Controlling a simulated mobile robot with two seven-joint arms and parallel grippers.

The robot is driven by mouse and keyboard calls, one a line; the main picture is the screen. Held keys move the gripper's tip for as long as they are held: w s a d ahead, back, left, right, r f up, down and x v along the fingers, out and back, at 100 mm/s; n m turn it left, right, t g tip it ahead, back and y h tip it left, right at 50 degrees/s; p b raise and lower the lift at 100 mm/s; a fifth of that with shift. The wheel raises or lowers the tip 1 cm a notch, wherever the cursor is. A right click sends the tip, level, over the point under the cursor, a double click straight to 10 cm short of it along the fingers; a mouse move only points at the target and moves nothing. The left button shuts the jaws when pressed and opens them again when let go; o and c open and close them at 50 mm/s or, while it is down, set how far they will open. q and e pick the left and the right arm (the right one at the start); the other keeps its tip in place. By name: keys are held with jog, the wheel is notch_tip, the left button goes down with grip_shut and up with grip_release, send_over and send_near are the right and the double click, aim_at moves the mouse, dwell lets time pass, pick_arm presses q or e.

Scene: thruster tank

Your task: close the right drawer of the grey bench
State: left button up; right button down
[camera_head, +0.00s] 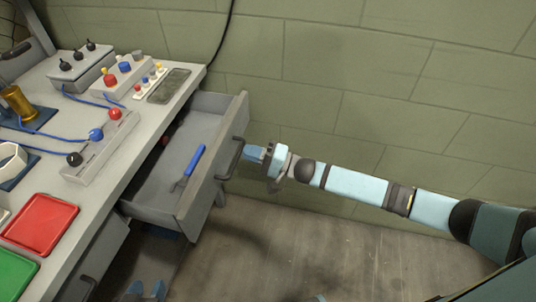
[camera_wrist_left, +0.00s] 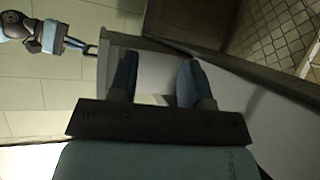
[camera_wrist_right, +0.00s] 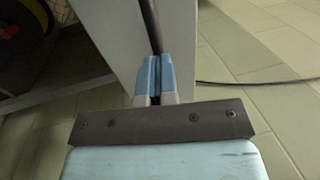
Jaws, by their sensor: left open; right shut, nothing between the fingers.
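The grey bench (camera_head: 150,125) stands at the left, and its right drawer (camera_head: 215,130) is pulled well out. The drawer front carries a dark bar handle (camera_head: 232,158). My right gripper (camera_head: 250,154) is shut and empty, with its fingertips at the outer side of this handle. In the right wrist view the shut fingers (camera_wrist_right: 154,62) are in line with the dark bar (camera_wrist_right: 150,22) in front of the grey drawer front; contact is unclear.
A blue-handled tool (camera_head: 195,160) lies in the open drawer. Another drawer (camera_head: 100,255) with a dark handle is nearer. The bench top holds switch boxes (camera_head: 82,68), a red tray (camera_head: 40,220) and a green tray (camera_head: 15,275). The floor (camera_head: 310,255) to the right is clear.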

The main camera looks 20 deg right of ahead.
aim_at(194, 151)
jog(key=f+b+x, duration=0.1)
jog(key=x, duration=0.4)
jog(key=f+b+x, duration=0.1)
jog(key=x, duration=0.5)
jog(key=f+b+x, duration=0.1)
jog(key=x, duration=0.5)
jog(key=shift+w+a+f, duration=0.15)
jog(key=shift+w+a, duration=0.1)
jog(key=shift+a, duration=0.1)
jog(key=shift+w+a, duration=0.15)
pick_arm(q)
jog(key=shift+d, duration=0.4)
pick_arm(e)
jog(key=shift+r, duration=0.25)
pick_arm(q)
jog(key=shift+f, duration=0.15)
pick_arm(e)
jog(key=shift+r, duration=0.15)
